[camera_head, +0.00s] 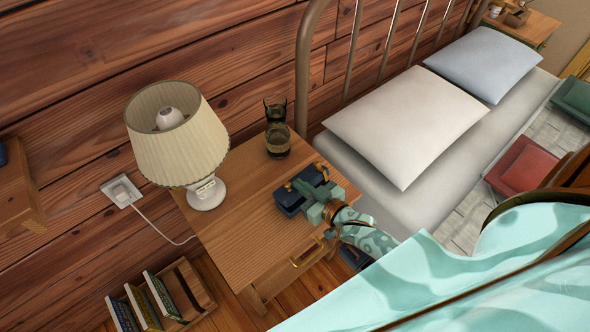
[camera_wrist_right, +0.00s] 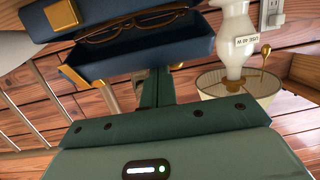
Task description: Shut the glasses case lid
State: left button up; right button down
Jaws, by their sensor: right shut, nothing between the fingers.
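My right gripper (camera_head: 318,206) is shut and empty, right beside the case. Its green fingers (camera_wrist_right: 156,86) reach up to the edge of the case; I cannot tell whether they touch it. My left gripper is out of view.
A lamp (camera_head: 180,145) stands on the nightstand's left, its cord running to a wall socket (camera_head: 122,191). A dark glass (camera_head: 277,140) stands at the back. The bed (camera_head: 375,185) is close on the right. A book rack (camera_head: 185,290) sits on the floor. The nightstand's front left is clear.

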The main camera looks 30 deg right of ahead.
jog(key=f+t+b, duration=0.1)
jog(key=b, duration=0.1)
jog(key=s+f+t+b, duration=0.1)
jog(key=t+b, duration=0.1)
jog(key=b, duration=0.1)
jog(key=s+f+t+b, duration=0.1)
jog(key=b, duration=0.1)
jog(key=shift+s+d+f+t+y+b, duration=0.1)
jog(key=shift+d+f+t+y+b, duration=0.1)
jog(key=shift+f+t+y+b, duration=0.15)
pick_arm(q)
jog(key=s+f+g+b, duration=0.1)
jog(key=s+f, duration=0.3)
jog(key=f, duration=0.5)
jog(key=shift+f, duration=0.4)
pick_arm(e)
jog(key=shift+s+f, duration=0.1)
jog(key=shift+s, duration=0.15)
pick_arm(q)
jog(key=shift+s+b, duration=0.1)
jog(key=shift+b, duration=0.2)
pick_arm(e)
jog(key=shift+f, duration=0.1)
